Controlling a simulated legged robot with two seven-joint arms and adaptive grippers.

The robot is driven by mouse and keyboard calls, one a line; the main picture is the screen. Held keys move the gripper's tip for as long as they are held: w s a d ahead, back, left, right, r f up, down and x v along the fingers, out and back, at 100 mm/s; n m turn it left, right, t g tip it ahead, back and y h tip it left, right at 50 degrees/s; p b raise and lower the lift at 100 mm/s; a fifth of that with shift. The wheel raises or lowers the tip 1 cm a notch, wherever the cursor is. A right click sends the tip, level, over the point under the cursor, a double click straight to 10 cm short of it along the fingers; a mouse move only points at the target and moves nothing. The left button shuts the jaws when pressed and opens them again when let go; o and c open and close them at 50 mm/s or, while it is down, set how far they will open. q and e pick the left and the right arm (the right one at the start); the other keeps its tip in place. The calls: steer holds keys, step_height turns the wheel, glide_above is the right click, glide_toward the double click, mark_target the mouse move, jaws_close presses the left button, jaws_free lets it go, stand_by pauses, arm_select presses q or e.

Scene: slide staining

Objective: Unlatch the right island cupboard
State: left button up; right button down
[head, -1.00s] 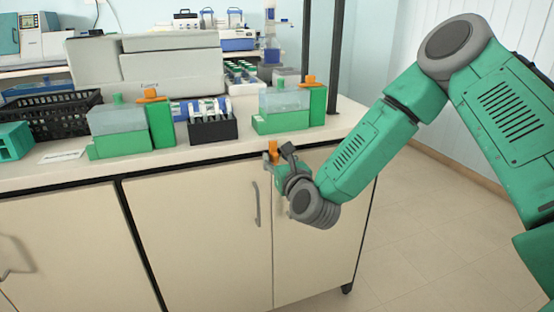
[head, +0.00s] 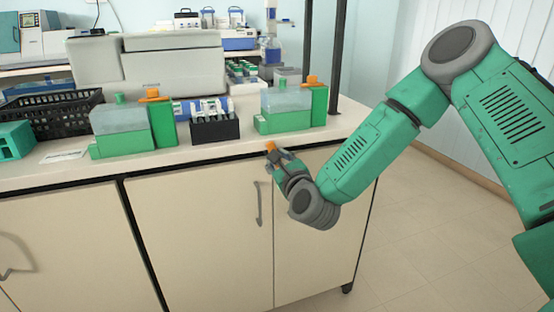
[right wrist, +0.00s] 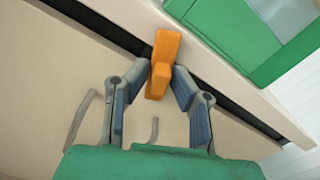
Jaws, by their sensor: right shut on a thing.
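The right island cupboard (head: 200,240) has cream doors under the light worktop, with a grey bar handle (head: 258,203). A small orange latch (head: 271,146) sits at the top of the doors, just below the worktop edge. It also shows in the right wrist view (right wrist: 165,50), tilted, against the dark strip under the worktop. My right gripper (head: 273,158) is at the latch. In the right wrist view its two fingertips (right wrist: 162,78) are shut on the latch's lower end, one on each side. The doors look closed. My left gripper is not in view.
On the worktop stand green-based staining tanks (head: 287,122), a black slide rack (head: 214,130), a black basket (head: 50,122) and a large grey machine (head: 170,70). A dark post (head: 337,55) rises at the right end. The floor (head: 415,240) to the right is clear.

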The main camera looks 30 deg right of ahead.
steer(key=n, duration=0.4)
steer(key=shift+a+r+p, duration=0.1)
steer(key=shift+r+p, duration=0.05)
steer(key=shift+p, duration=0.15)
steer(key=n+p, duration=0.1)
steer(key=n, duration=0.2)
steer(key=shift+n, duration=0.3)
steer(key=n+p, duration=0.1)
steer(key=n, duration=0.3)
steer(key=shift+a, duration=0.1)
steer(key=shift+s+f+n+p, duration=0.1)
steer(key=shift+f+n+p, duration=0.25)
steer(key=shift+n, duration=0.55)
steer(key=shift+a+f+n, duration=0.1)
steer(key=shift+a+n, duration=0.05)
steer(key=shift+n, duration=0.15)
steer(key=c, duration=1.5)
jaws_free()
steer(key=shift+c, duration=0.2)
steer(key=shift+a+r, duration=0.1)
steer(key=shift+r, duration=0.1)
